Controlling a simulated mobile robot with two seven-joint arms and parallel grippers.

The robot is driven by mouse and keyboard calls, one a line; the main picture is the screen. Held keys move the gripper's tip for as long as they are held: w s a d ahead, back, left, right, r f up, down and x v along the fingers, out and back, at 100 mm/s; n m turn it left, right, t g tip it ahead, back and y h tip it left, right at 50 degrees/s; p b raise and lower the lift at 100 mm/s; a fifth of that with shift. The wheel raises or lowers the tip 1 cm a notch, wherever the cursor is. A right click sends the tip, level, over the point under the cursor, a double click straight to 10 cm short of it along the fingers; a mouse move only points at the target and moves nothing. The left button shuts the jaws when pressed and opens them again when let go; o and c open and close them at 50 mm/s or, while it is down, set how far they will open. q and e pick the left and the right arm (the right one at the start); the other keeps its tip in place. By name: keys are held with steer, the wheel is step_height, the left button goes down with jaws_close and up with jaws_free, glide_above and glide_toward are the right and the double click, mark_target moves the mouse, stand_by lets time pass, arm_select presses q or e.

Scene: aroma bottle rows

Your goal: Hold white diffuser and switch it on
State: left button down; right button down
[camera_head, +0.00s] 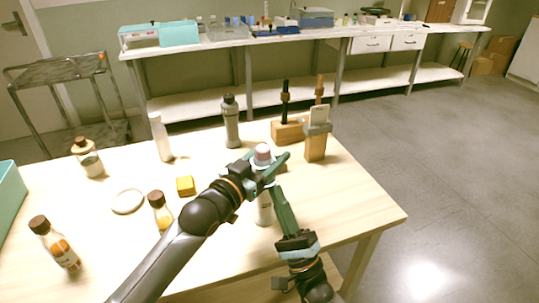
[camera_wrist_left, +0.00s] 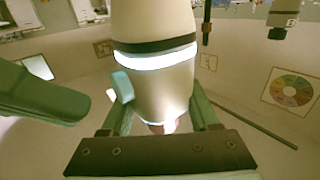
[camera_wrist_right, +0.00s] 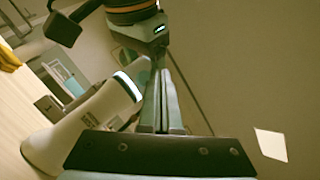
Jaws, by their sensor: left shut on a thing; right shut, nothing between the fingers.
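The white diffuser (camera_head: 265,211) is upright over the table's right part, held by my left gripper (camera_head: 265,168). My right gripper (camera_head: 277,190) is shut and empty beside the diffuser. In the right wrist view its closed fingers (camera_wrist_right: 163,95) point at the diffuser's side near the bright ring (camera_wrist_right: 129,86). Whether the fingertips touch the button is hidden.
A white cylinder (camera_head: 160,138), a grey bottle (camera_head: 231,121) and wooden holders (camera_head: 316,146) stand behind. The table's right front is clear.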

steer(key=shift+s+d, duration=0.25)
steer(key=shift+s, duration=0.55)
steer(key=shift+s+d, duration=0.3)
steer(key=shift+s, duration=0.55)
steer(key=shift+s+d, duration=0.25)
steer(key=shift+s, duration=0.55)
arm_select(q)
steer(key=shift+c, duration=0.3)
jaws_free()
steer(key=v, duration=1.2)
steer(key=shift+s+d, duration=0.1)
arm_select(e)
steer(key=shift+s, duration=0.1)
